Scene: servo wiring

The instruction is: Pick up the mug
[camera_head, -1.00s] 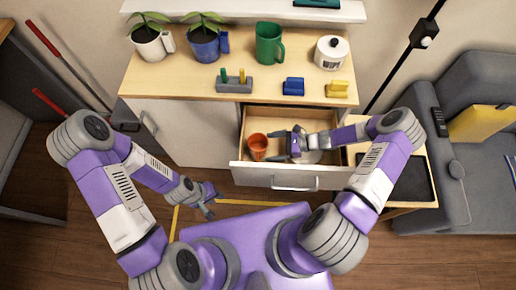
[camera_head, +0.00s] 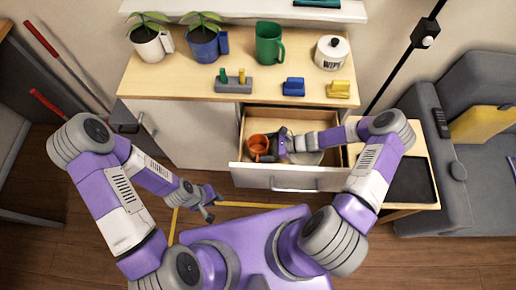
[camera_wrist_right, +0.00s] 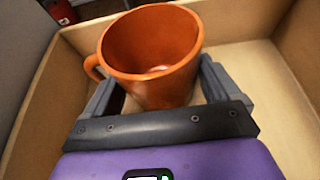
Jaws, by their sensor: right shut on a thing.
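An orange mug (camera_head: 258,142) stands in the open drawer, near its left side. In the right wrist view the mug (camera_wrist_right: 150,50) shows its open rim and a handle on the left. My right gripper (camera_head: 268,150) reaches into the drawer from the right. In the right wrist view its fingers (camera_wrist_right: 160,92) lie on both sides of the mug's body, shut on it. The lower part of the mug is partly hidden by the gripper. My left gripper (camera_head: 211,204) hangs in front of the cabinet, away from the drawer; its finger opening is too small to tell.
The drawer (camera_head: 290,180) has walls around the mug, and a white round thing (camera_head: 306,157) lies under my right gripper. On the countertop stand two potted plants, a green mug (camera_head: 269,43), a white canister (camera_head: 331,52) and small blocks. A side table (camera_head: 410,180) stands right.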

